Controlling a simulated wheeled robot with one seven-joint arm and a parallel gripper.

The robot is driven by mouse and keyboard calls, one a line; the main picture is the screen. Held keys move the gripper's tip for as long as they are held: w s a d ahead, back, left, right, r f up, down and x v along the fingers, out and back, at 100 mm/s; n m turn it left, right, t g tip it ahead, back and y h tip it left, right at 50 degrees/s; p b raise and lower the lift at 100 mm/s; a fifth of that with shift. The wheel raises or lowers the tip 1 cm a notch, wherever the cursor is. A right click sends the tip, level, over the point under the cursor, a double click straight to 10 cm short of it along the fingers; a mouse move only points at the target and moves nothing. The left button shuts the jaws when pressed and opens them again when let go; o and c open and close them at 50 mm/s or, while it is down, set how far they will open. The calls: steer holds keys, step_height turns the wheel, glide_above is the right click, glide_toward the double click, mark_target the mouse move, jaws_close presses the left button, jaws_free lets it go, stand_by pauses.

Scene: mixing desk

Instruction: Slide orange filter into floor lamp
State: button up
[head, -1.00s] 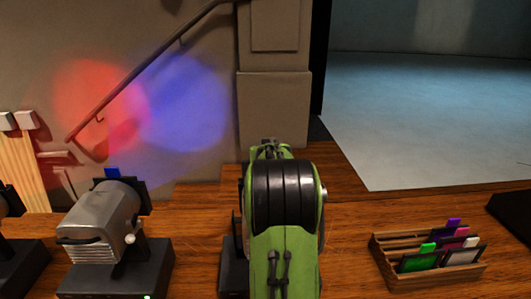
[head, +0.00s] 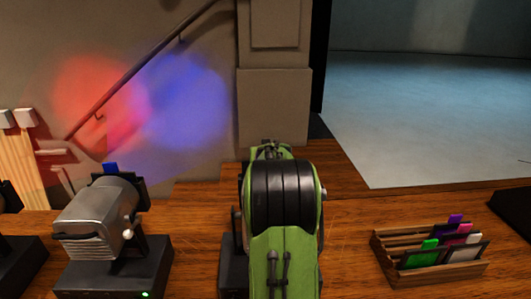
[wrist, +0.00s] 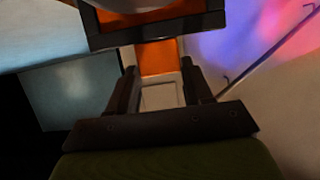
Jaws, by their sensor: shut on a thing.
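The orange filter (wrist: 158,58) shows in the wrist view as an orange tab and a dark square frame with orange inside. My gripper (wrist: 160,78) is shut on the tab, with the frame beyond its fingertips. A pale rounded shape covers part of the frame at the top of that view; I cannot tell whether it is the lamp. In the head view, my green arm hides my gripper and the filter. A dark lamp base (head: 233,268) shows partly behind the arm; the rest of that lamp is hidden.
A silver lamp (head: 95,220) with a blue filter tab (head: 111,168) stands at left, and another lamp is cut off at the left edge. A wooden rack (head: 440,274) at right holds several filters. Red and blue light spots overlap on the wall.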

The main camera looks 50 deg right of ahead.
steer(key=shift+f+b, duration=0.95)
steer(key=o, duration=1.5)
steer(key=shift+f, duration=0.1)
steer(key=b+v, duration=0.1)
steer(key=v, duration=1.5)
steer(key=shift+d, duration=0.1)
